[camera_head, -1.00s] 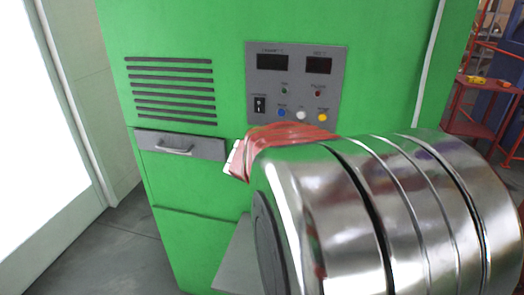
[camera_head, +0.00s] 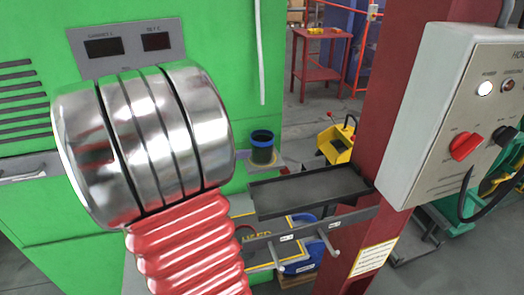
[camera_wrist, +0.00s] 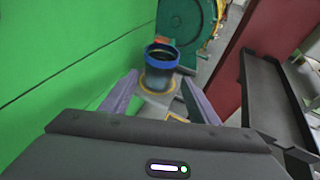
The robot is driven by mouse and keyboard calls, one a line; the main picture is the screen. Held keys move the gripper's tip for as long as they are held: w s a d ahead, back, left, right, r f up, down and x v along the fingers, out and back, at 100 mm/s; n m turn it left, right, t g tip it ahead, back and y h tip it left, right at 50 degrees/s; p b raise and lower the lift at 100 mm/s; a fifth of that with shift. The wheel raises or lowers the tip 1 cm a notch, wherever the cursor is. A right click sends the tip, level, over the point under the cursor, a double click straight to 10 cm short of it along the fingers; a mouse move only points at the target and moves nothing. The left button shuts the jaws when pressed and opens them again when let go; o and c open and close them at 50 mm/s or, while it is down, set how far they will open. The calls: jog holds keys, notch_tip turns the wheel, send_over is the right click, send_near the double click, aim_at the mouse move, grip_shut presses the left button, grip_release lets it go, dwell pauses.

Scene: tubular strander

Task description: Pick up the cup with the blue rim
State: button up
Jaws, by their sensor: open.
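The dark cup with the blue rim (camera_head: 262,150) stands upright on a small ledge (camera_head: 268,167) beside the green cabinet in the head view. In the wrist view the cup (camera_wrist: 160,74) stands just beyond my gripper (camera_wrist: 160,85), inside a yellow ring marking. My gripper is open, with its two purple-grey fingers to the left and right of the cup's line. I cannot tell whether the fingertips reach the cup's sides; nothing is held.
A dark empty tray (camera_head: 310,191) lies to the right of the cup. A red post (camera_head: 395,120) with a grey control box (camera_head: 460,110) rises beyond the tray. The green cabinet wall (camera_wrist: 60,60) runs close along the left of the cup.

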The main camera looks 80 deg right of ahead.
aim_at(254, 145)
jog(key=x, duration=0.6)
jog(key=shift+s+d, duration=0.15)
jog(key=shift+s, duration=0.05)
jog(key=shift+f, duration=0.1)
jog(key=shift+x, duration=2.6)
jog(key=shift+c, duration=0.3)
jog(key=c, duration=0.8)
